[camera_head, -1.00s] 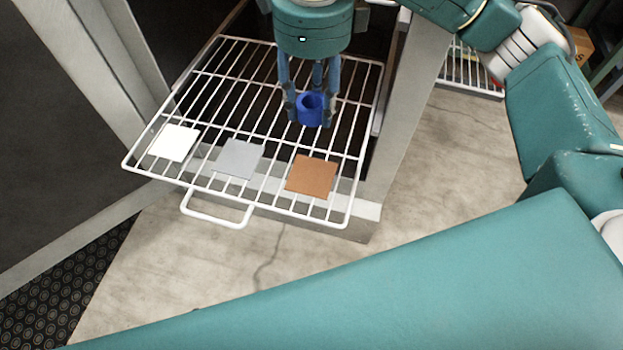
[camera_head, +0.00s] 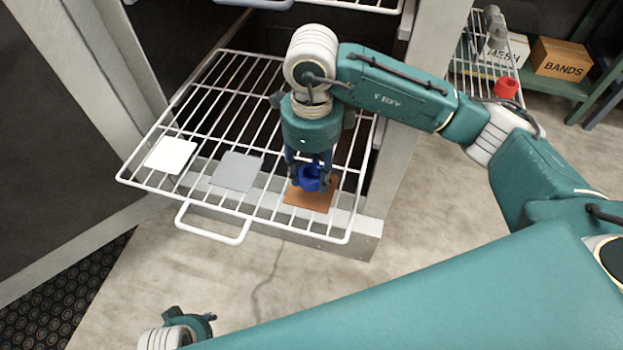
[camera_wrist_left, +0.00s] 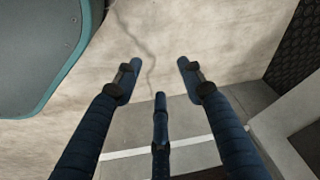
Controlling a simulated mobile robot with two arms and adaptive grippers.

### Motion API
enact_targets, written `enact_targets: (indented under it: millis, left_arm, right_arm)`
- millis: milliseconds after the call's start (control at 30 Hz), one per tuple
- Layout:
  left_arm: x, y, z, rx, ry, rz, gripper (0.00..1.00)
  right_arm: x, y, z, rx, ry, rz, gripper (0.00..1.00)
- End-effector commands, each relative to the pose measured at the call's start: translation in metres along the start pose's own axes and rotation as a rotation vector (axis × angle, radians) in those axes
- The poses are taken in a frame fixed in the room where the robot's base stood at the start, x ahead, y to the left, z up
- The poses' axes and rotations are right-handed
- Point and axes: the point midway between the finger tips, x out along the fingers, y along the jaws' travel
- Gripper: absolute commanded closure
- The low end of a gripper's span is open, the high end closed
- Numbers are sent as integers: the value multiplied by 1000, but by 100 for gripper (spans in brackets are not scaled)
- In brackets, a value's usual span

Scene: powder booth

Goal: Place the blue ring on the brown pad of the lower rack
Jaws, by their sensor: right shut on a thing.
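The blue ring (camera_head: 311,180) is held in the fingers of my right gripper (camera_head: 308,184), which is shut on it and points down. The ring appears over the brown pad (camera_head: 300,198), at the right front of the pulled-out lower wire rack (camera_head: 212,238). I cannot tell whether the ring touches the pad. Ring and fingers hide the pad's rear part. My left gripper (camera_head: 187,328) is low at the bottom left of the head view, away from the rack. In the left wrist view its fingers (camera_wrist_left: 160,85) are spread and empty.
A grey pad (camera_head: 236,172) and a white pad (camera_head: 170,155) lie left of the brown pad. An upper rack (camera_head: 355,5) shows at the top edge. Another wire rack (camera_head: 462,85) with a red object (camera_head: 506,87) stands right, near a BANDS box (camera_head: 562,60).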

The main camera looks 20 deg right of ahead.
Motion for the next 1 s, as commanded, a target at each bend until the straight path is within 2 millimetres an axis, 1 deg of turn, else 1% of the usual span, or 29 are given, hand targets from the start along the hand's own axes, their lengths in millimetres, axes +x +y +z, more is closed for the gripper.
enact_targets:
  millis: [33,100,167,467,633,667,700,733,767,1000]
  left_arm:
    - [-3,-1,-2,0,4,-1,60]
    - [-8,-1,-4,-1,8,-1,60]
    - [-11,-1,-5,-1,7,-2,60]
    - [-13,-1,-6,-1,8,-2,60]
    - [-17,-1,-8,-2,11,-1,60]
    - [-18,-1,-8,-2,11,-1,60]
    - [-19,-1,-8,-2,10,-1,60]
    - [-19,-1,-8,-2,10,-1,60]
    - [-19,-1,-8,-2,10,-1,60]
    - [-19,-1,-8,-2,10,-1,60]
  right_arm:
    - [11,0,-1,1,3,3,89]
    - [22,0,-1,1,3,3,89]
    - [27,0,-1,1,2,1,89]
    - [28,0,0,0,0,0,89]
    - [30,0,0,0,0,0,89]
    - [30,0,0,0,0,0,58]
    - [30,0,0,0,0,0,50]
    - [30,0,0,0,1,0,44]
    - [30,0,0,0,1,0,41]
    - [30,0,0,0,1,0,41]
